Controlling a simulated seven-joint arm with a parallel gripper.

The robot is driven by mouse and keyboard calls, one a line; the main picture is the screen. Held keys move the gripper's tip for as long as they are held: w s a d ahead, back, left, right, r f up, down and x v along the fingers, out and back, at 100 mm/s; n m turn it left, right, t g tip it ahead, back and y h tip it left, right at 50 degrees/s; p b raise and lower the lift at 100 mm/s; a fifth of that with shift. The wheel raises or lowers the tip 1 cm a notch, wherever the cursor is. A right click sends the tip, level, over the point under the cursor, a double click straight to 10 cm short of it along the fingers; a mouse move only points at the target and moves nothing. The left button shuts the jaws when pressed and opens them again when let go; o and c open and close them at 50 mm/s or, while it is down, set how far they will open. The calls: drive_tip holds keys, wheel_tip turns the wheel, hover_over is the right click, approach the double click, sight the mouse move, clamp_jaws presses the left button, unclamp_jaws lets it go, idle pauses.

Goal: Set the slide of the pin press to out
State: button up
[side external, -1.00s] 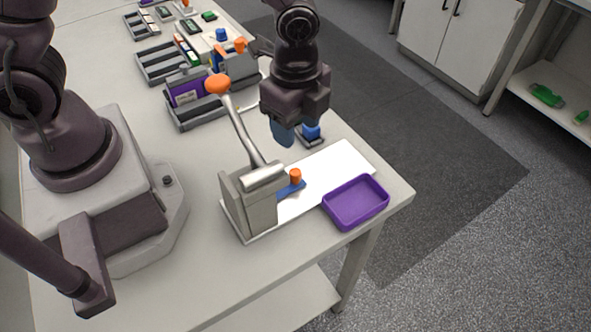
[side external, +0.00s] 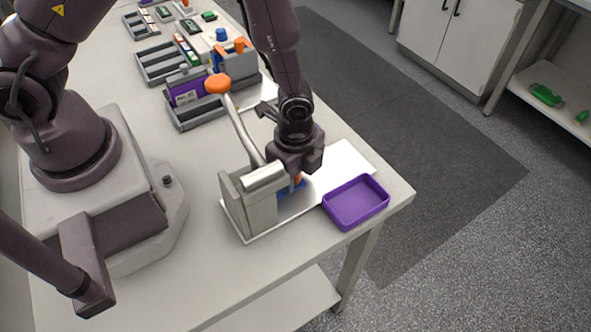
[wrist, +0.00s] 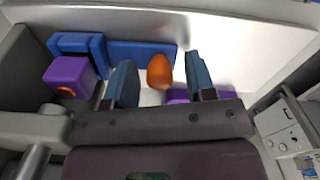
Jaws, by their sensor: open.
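The pin press (side external: 250,203) is a grey body on a white base plate, with a long lever (side external: 240,128) raised to an orange ball. Its blue slide (side external: 287,191) is low at the front, mostly hidden by my gripper in the side view. In the wrist view the blue slide (wrist: 140,52) lies beside the orange slide knob (wrist: 160,72). My gripper (wrist: 160,66) is open, with its two blue fingers on either side of the knob. Gaps show between knob and fingers. A purple block (wrist: 70,80) with an orange spot sits at left in the wrist view.
A purple tray (side external: 356,218) stands just right of the press at the table edge. The white plate (side external: 348,160) is bare on its far right part. Grey racks (side external: 195,112) and other parts stand further back. The lever rises close to my arm.

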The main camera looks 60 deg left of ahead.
sight(351, 156)
clamp_jaws()
drive_tip(key=w, duration=1.3)
drive_tip(key=shift+w, duration=0.3)
unclamp_jaws()
wheel_tip(351, 156, up, 13)
